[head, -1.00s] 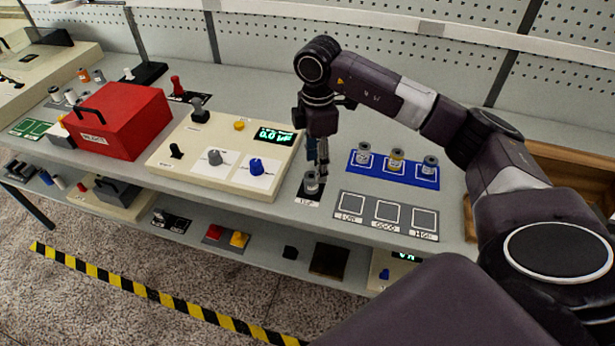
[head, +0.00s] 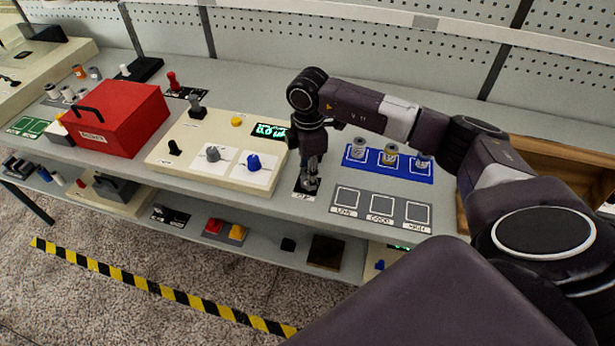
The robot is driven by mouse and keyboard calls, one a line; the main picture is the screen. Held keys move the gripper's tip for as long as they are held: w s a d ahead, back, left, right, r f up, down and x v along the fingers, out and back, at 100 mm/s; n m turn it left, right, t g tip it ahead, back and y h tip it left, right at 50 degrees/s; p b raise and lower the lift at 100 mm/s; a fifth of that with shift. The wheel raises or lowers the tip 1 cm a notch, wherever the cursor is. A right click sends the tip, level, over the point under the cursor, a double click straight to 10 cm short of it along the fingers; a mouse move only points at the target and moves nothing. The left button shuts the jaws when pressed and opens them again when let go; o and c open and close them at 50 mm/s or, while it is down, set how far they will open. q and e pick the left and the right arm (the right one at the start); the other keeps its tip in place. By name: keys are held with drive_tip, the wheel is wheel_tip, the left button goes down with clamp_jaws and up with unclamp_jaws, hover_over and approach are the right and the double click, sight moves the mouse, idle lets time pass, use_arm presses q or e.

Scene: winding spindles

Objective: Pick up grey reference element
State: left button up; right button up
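The grey reference element (head: 310,185) is a small grey cylinder on a black labelled pad (head: 303,194), at the front of the bench to the right of the cream tester. My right gripper (head: 312,176) points straight down with its fingertips at the element, largely covering it. Whether the fingers are closed on it or only around it is too small to tell. The element still appears to be at pad level. My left gripper is not in view.
A cream tester (head: 207,180) with knobs and a green display stands left of the gripper. A blue tray (head: 420,178) with several spools lies right. A grey three-square board (head: 381,222) lies in front. A red box (head: 120,112) stands further left.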

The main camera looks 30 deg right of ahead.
drive_tip(key=c, duration=0.4)
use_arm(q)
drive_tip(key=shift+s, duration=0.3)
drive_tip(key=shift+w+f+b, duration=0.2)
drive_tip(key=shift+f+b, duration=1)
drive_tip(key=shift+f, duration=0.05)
use_arm(e)
drive_tip(key=shift+r, duration=10.05)
